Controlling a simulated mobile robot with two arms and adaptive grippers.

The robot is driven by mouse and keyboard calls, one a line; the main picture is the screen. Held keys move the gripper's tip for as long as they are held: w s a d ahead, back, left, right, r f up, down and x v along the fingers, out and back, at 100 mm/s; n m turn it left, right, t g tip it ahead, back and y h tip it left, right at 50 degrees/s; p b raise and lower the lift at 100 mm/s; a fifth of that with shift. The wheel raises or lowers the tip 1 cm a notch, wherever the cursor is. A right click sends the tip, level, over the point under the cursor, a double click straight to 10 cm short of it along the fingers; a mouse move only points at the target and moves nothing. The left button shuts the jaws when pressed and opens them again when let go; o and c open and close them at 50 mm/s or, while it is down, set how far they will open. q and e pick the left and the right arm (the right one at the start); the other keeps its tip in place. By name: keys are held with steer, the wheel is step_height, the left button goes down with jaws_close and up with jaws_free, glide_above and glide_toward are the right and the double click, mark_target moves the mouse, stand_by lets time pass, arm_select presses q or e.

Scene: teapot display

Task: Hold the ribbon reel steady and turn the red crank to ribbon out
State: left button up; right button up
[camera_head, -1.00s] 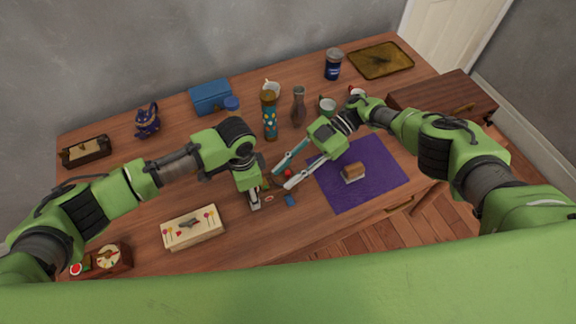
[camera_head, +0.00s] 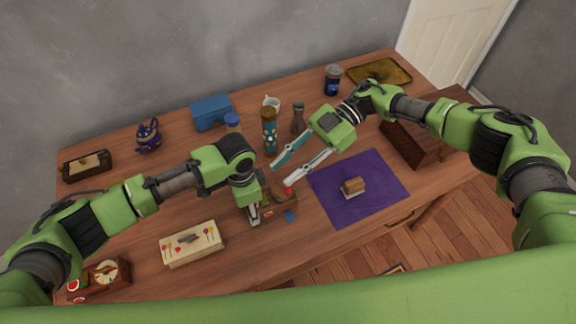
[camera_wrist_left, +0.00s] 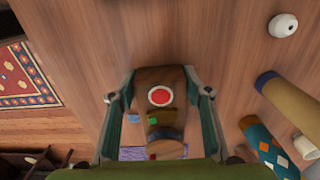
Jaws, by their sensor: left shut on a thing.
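The ribbon reel (camera_head: 281,203) is a small brown wooden piece near the middle of the table, with a red crank knob (camera_head: 288,191) on its right side. My left gripper (camera_head: 257,207) is shut on the reel, partly hiding it in the head view. In the left wrist view the reel's wooden body (camera_wrist_left: 160,78) lies between the two fingers, with a red disc facing the camera. My right gripper (camera_head: 281,172) is open and empty, its fingertips just behind the red knob in the picture. I cannot tell whether a finger touches the knob.
A patterned bottle (camera_head: 269,134) stands close behind my right fingertips. A purple mat (camera_head: 375,204) with a brown block (camera_head: 353,185) lies to the right. A cream box (camera_head: 192,245) stands front left. A small blue piece (camera_head: 290,217) lies before the reel.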

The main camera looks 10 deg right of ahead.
steer(key=w+a+r+m+t+y, duration=0.4)
steer(key=w+a+r+m+t, duration=0.2)
steer(key=w+a+r+t, duration=0.5)
steer(key=m+g+h, duration=0.1)
steer(key=m+h, duration=0.8)
steer(key=h, duration=0.4)
glide_toward(289, 188)
steer(key=x, duration=0.9)
steer(key=shift+f, duration=0.15)
jaws_close()
